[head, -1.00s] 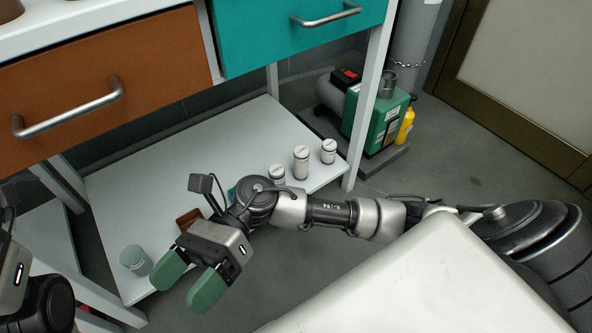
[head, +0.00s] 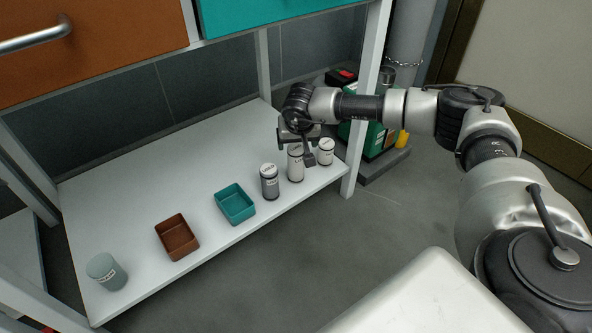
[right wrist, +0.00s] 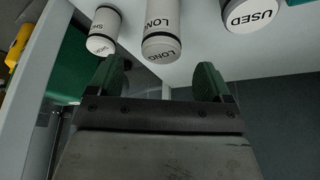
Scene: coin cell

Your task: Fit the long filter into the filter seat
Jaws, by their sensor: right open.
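The long filter (head: 295,170), a white cylinder, stands upright on the low shelf between two similar cylinders. In the right wrist view the long filter (right wrist: 162,38) reads "LONG" on its top and side. My right gripper (right wrist: 158,82) is open, its green fingers spread to either side of the line toward this cylinder, with nothing between them. In the head view my right gripper (head: 303,143) is over the back of the cylinders and hides part of the long one. I cannot pick out the filter seat. My left gripper is out of view.
A cylinder marked "USED" (right wrist: 250,14) stands beside the long one, a shorter white cylinder (head: 326,152) on its other side. A teal tray (head: 220,207), a brown tray (head: 165,243) and a grey cup (head: 107,272) line the shelf's front. A shelf post (head: 362,110) is close right.

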